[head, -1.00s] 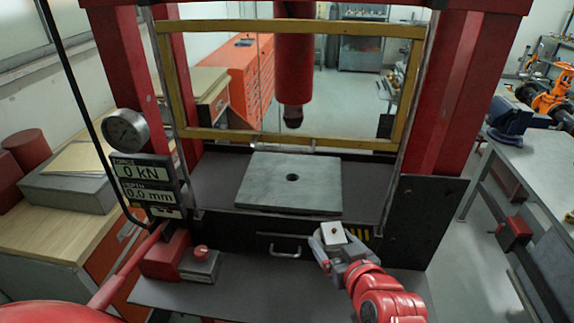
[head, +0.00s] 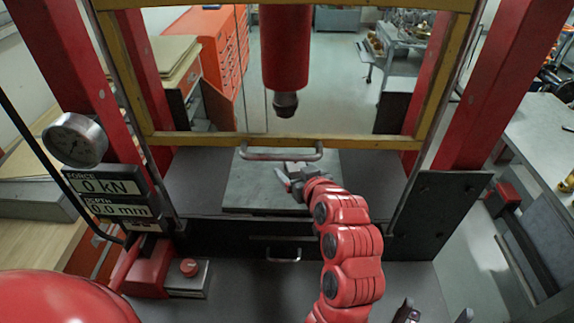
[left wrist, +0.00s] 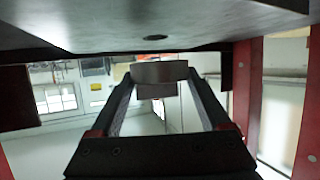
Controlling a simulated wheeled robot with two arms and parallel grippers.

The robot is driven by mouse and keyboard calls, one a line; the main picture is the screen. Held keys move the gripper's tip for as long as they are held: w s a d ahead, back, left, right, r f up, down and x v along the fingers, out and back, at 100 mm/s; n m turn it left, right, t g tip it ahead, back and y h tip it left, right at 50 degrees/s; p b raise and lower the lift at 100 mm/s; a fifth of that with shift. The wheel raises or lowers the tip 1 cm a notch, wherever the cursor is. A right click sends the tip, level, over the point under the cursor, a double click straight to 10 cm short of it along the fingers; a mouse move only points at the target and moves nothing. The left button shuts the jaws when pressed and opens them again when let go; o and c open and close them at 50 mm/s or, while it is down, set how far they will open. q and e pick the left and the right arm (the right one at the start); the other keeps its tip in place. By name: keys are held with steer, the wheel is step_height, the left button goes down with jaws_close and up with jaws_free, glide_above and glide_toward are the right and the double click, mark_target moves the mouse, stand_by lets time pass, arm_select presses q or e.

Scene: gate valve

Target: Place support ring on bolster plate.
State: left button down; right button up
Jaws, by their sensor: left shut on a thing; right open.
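The grey bolster plate (head: 240,190) lies on the press bed; my left arm hides its centre hole in the head view. My left gripper (head: 291,178) is over the plate, shut on a small grey support ring. In the left wrist view the support ring (left wrist: 160,72) sits between the fingertips of the left gripper (left wrist: 160,78). The bolster plate (left wrist: 90,35) and its dark hole (left wrist: 155,38) fill the top of that view. The gap between ring and plate cannot be judged. My right gripper (head: 436,313) is partly in view, open, at the bottom right edge.
The red press ram (head: 286,60) hangs above the plate. Red uprights stand at both sides. A control box (head: 185,275) and force display (head: 108,190) are at left.

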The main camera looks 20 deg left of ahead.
arm_select(q)
steer(key=shift+d+f+b+x, duration=0.1)
steer(key=shift+f+b+x, duration=0.1)
steer(key=shift+x, duration=0.95)
steer(key=shift+d+f+b+x, duration=0.1)
steer(key=shift+f+b+x, duration=0.05)
steer(key=shift+x, duration=1.05)
steer(key=shift+d+f+b+x, duration=0.15)
steer(key=shift+b+x, duration=0.05)
steer(key=shift+x, duration=0.95)
steer(key=shift+f, duration=0.1)
steer(key=shift+f, duration=0.1)
jaws_free()
